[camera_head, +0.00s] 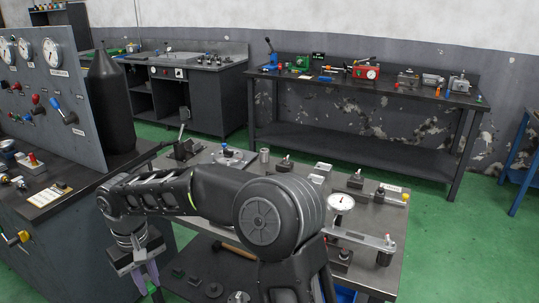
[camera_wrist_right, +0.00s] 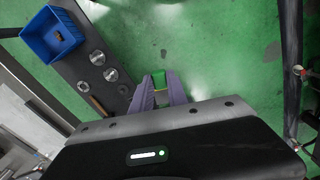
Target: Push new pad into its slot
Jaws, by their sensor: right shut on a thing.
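My right gripper (camera_head: 148,284) points down at the lower left of the head view, between the gauge cabinet and the near metal table. The block is held above the green floor, apart from any table. In the head view the block cannot be made out. I cannot identify the pad's slot in either view, and my arm covers part of the near table (camera_head: 385,262). My left gripper is not in view.
The gauge panel (camera_head: 62,110) and its cabinet stand at the left. Small fixtures and a dial gauge (camera_head: 341,203) crowd the near table. In the wrist view, a blue bin (camera_wrist_right: 53,34) and round metal parts (camera_wrist_right: 97,58) sit on a dark shelf. Open floor (camera_head: 455,240) lies right.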

